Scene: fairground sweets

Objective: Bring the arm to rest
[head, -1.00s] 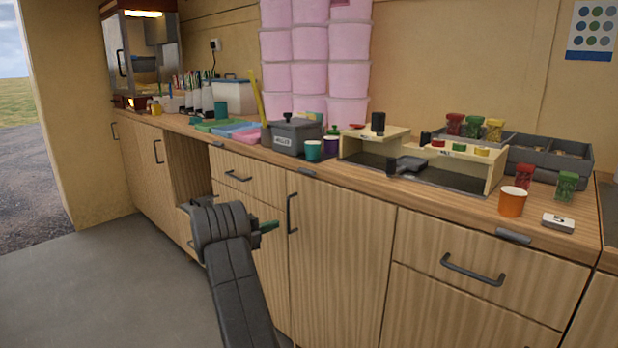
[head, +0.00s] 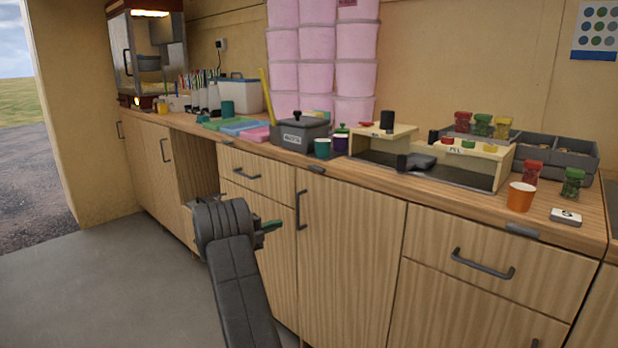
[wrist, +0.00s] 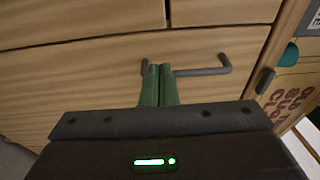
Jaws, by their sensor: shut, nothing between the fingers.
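My gripper (wrist: 158,84) shows in the wrist view with its two green fingers together and nothing between them. In the head view my gripper (head: 271,226) is a small green tip beyond my dark arm, low in front of the wooden cabinet fronts. In the wrist view a dark drawer handle (wrist: 207,71) lies behind the fingertips; I cannot tell whether they touch it.
The wooden counter (head: 470,213) runs along the wall above my arm. It bears an orange cup (head: 521,196), a grey lidded box (head: 299,134), a wooden stand (head: 385,144) and several jars. The grey floor (head: 130,285) at left is clear.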

